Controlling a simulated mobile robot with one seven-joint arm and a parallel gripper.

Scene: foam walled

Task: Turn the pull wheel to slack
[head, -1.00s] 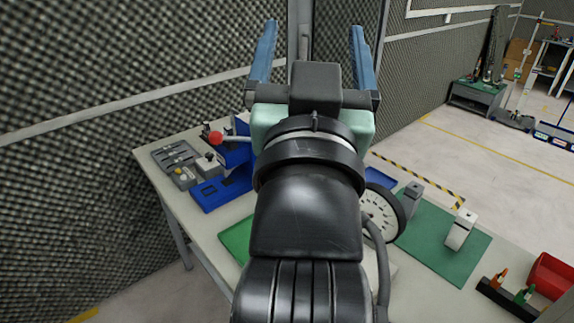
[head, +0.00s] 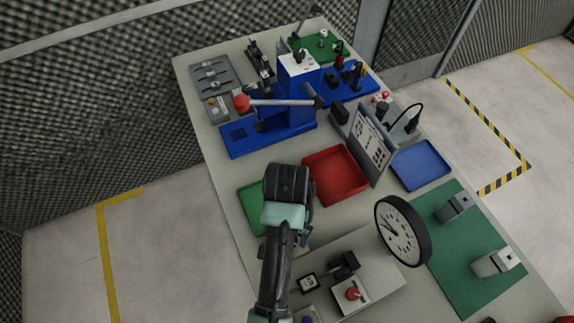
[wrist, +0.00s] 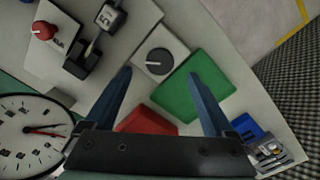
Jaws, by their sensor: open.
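A round dark grey wheel (wrist: 159,62) with a pale pointer line sits on a light plate in the wrist view. A red knob (wrist: 43,30) on a pale box is farther left; it also shows in the head view (head: 352,293). I cannot tell for certain which is the pull wheel; the grey one looks most like it. My gripper (wrist: 160,76) is open and empty, with its two blue fingers apart. The grey wheel appears between the fingertips, with no contact visible. In the head view my arm hides the fingers and the grey wheel.
A small display (wrist: 110,17) and black clamp (wrist: 84,60) stand between the knobs. A dial gauge (head: 402,230) stands to the right of my arm. A red tray (head: 336,175), green tray (head: 250,208) and blue press (head: 296,92) are nearby.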

